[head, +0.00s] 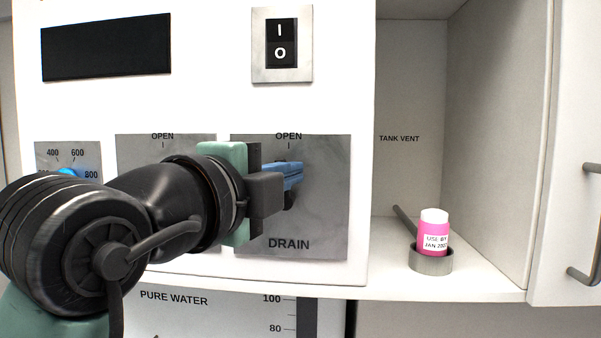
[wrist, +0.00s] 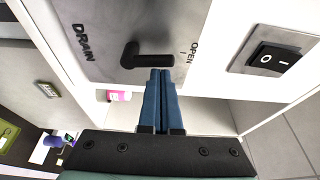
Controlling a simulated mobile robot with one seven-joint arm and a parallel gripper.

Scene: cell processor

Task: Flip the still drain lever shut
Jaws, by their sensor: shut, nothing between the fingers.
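The black drain lever (wrist: 150,60) sits on a grey metal plate marked DRAIN and OPEN. In the wrist view its handle points toward the OPEN mark. In the head view only a dark lower part of the lever (head: 290,201) shows, and my gripper hides most of the rest. My gripper (head: 300,170) is shut and empty, its blue fingers pressed together. In the wrist view the fingertips (wrist: 160,72) are right beside the handle, near its free end. I cannot tell if they touch it.
A black rocker switch (head: 281,43) is above the drain plate. A second plate marked OPEN is to its left, mostly behind my arm. To the right, an open cabinet bay holds a pink bottle with a white cap (head: 433,232) in a metal ring holder (head: 431,262).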

